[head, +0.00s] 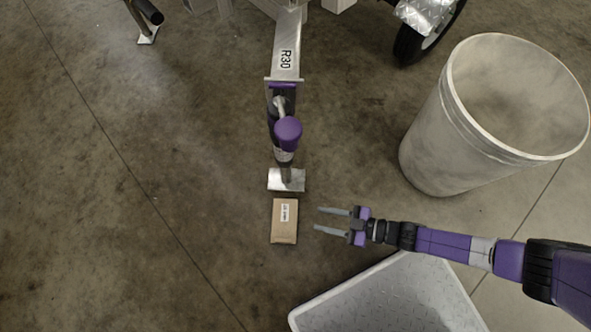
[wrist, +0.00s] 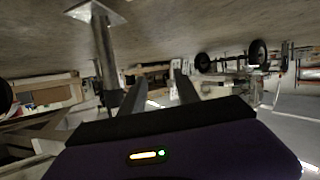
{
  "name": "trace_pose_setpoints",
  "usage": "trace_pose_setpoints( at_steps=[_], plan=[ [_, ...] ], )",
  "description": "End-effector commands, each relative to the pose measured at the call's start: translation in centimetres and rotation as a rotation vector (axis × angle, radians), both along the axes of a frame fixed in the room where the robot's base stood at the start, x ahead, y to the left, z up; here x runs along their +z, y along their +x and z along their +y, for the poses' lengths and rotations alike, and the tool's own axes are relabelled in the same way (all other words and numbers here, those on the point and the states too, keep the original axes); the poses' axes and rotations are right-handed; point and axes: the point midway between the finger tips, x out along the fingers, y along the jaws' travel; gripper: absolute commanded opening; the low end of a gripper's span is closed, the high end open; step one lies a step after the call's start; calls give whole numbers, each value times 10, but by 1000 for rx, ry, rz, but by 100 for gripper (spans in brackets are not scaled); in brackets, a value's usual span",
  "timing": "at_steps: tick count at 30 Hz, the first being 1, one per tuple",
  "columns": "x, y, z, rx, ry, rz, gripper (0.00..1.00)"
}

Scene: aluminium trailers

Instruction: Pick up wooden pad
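The wooden pad (head: 284,222) is a small tan block with a white label on top. It lies flat on the floor in the head view, just below the square metal foot (head: 287,180) of the trailer jack. My gripper (head: 317,220) is to the right of the pad, pointing left toward it, with a gap between fingertips and pad. The two fingers are apart with nothing between them. In the wrist view my gripper (wrist: 160,82) also shows two spread fingers. The jack leg and foot (wrist: 97,12) show there at upper left. I cannot make out the pad in the wrist view.
A large pale bin (head: 430,150) stands at the right. A metal tread-plate step (head: 390,300) sits below my arm. The jack (head: 288,132) hangs from the trailer beam marked R30 (head: 286,45). The floor left of the pad is clear.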

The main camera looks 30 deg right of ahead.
Motion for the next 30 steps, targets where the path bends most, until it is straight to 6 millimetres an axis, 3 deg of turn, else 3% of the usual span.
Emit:
trace_pose_setpoints(
  at_steps=[1,3,9,16,30],
  plan=[
    [-45,2,17,41,4,10,38],
    [-77,2,33,82,10,24,38],
    [-139,-9,67,167,21,63,38],
    [-159,-16,84,200,25,81,38],
    [-178,7,116,202,25,81,38]
  ],
)
